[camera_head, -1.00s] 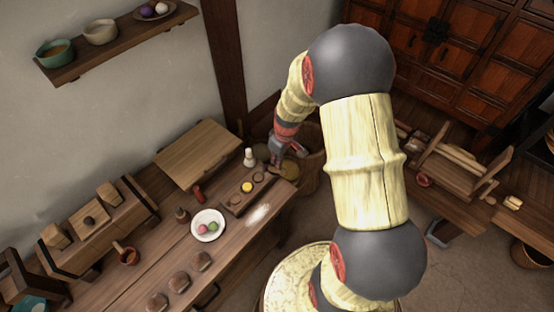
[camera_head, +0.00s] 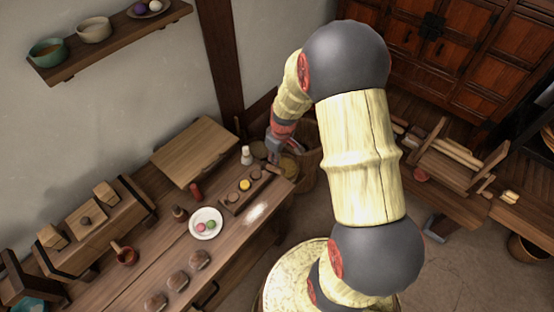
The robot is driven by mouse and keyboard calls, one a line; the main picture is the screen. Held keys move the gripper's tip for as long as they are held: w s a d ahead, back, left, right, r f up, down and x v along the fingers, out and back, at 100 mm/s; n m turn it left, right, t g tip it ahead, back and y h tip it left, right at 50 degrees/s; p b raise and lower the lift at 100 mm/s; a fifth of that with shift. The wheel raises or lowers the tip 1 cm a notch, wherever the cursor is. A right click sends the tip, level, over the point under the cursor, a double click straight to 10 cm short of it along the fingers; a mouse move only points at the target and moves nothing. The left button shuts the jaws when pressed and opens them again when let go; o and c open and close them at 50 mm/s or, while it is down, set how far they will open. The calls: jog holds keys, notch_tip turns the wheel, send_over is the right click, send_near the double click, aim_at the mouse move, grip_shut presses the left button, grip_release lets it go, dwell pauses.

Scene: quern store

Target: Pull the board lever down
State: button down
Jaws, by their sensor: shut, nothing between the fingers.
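A dark wooden board (camera_head: 232,205) with a row of round spots, one of them yellow, lies near the right end of the long table. A small brown peg-like piece (camera_head: 273,169) shows at the board's far right end; it may be the lever, but it is too small to tell its angle. My gripper (camera_head: 274,158) is shut and empty, just above and beside that piece at the table's far right corner. Whether they touch cannot be told. My arm comes in from the right, and the fingertips are small in the view.
A white bottle (camera_head: 246,156) stands close left of my gripper. A basket (camera_head: 308,172) stands just beyond the right end.

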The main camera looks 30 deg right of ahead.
notch_tip(320, 180, up, 4)
jog(key=w+p, duration=0.2)
jog(key=p, duration=0.1)
notch_tip(320, 180, up, 9)
jog(key=p, duration=0.2)
send_over(279, 168)
jog(key=shift+w, duration=0.15)
jog(key=s+a+r+m+t, duration=0.1)
jog(key=s+a+r+t, duration=0.1)
jog(key=s+a+r, duration=0.5)
jog(key=s+a+r+m+t, duration=0.1)
jog(key=s+a+r, duration=0.7)
jog(key=r, duration=0.9)
jog(key=s+m, duration=0.1)
jog(key=s, duration=0.1)
jog(key=shift+s+t, duration=0.4)
